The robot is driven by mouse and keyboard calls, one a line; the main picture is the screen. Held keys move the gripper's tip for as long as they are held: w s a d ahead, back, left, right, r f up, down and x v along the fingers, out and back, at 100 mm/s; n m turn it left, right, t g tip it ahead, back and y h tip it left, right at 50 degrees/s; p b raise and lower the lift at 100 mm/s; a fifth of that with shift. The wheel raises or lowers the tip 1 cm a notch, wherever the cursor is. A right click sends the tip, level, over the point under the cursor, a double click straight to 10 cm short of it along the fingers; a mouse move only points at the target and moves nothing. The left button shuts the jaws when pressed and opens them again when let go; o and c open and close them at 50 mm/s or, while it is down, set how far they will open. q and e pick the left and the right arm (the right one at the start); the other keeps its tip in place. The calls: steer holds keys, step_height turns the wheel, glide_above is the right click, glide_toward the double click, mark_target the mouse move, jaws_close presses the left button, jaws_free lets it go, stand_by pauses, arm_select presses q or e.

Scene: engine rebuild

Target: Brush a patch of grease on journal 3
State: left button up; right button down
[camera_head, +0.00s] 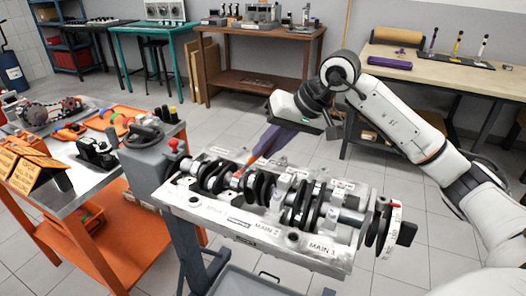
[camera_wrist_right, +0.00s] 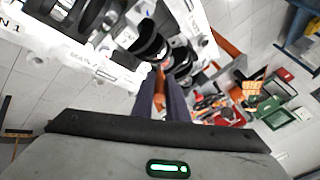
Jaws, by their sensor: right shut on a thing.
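The engine block (camera_head: 250,236) lies on a stand, with a crankshaft (camera_head: 302,205) of dark webs and bright journals along it. Its front face has MAIN labels, MAIN 1 at the right. My right gripper (camera_head: 268,146) has purple fingers shut on a brush with an orange-brown handle (camera_head: 253,158), above the far side of the crankshaft. The brush slants down to the left, its lower end among the webs left of the middle. In the right wrist view the brush (camera_wrist_right: 160,78) shows between the fingers. I cannot tell whether its bristles touch a journal. My left gripper is out of view.
An orange cart (camera_head: 95,235) with tools and a grey vise-like part stands at the left. A wooden bench (camera_head: 262,35) and a teal bench (camera_head: 150,28) stand behind. A pale bench (camera_head: 450,72) at the right holds a purple block. Floor behind the block is clear.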

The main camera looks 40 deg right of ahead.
steer(key=shift+w+a, duration=0.15)
steer(key=shift+w, duration=0.3)
steer(key=shift+s+a+f, duration=0.1)
steer(key=shift+s+a, duration=0.5)
steer(key=shift+a, duration=0.35)
step_height(320, 180, up, 6)
steer(key=p, duration=0.4)
